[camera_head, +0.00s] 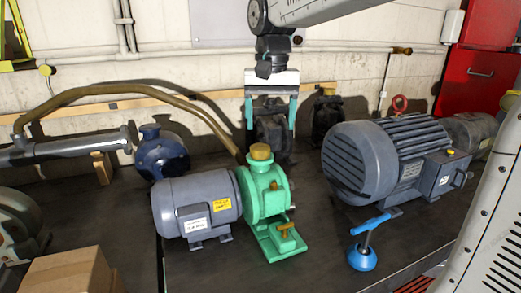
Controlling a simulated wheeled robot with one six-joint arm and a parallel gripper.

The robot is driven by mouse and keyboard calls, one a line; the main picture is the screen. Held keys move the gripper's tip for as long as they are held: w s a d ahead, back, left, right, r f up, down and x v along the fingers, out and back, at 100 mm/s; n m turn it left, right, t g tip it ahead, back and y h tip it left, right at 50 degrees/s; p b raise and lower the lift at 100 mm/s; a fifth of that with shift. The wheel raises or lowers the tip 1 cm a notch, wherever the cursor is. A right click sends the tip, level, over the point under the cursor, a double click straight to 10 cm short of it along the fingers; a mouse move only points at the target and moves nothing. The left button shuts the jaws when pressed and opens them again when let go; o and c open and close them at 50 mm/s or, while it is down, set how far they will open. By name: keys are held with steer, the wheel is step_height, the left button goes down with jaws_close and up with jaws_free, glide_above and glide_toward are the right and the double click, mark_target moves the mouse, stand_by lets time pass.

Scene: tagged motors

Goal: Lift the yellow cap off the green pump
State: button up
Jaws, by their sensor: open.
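The green pump (265,199) stands on the dark bench in the middle of the view, joined to a grey motor on its left. The yellow cap (260,152) sits on the pump's top port. A second yellowish part (285,229) lies on the pump's green foot at the front. My gripper (271,127) hangs above and behind the cap in the picture, with its two teal fingers apart. Nothing shows between the fingers except dark equipment behind them. The gripper does not appear to touch the cap; the exact depth gap is hard to judge.
A grey motor (196,206) with a yellow tag stands left of the pump. A large grey motor (388,160) stands to the right. A blue T-handled tool (362,258) stands front right. A brown hose (120,88) arches behind. A cardboard box (68,272) is front left.

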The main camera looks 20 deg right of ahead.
glide_above(260, 146)
steer(key=shift+s+m, duration=0.3)
steer(key=shift+w+a+f, duration=0.1)
steer(key=shift+w, duration=0.2)
step_height(260, 146, down, 8)
steer(key=shift+s+r, duration=0.15)
steer(key=shift+r, duration=0.1)
steer(key=c, duration=1)
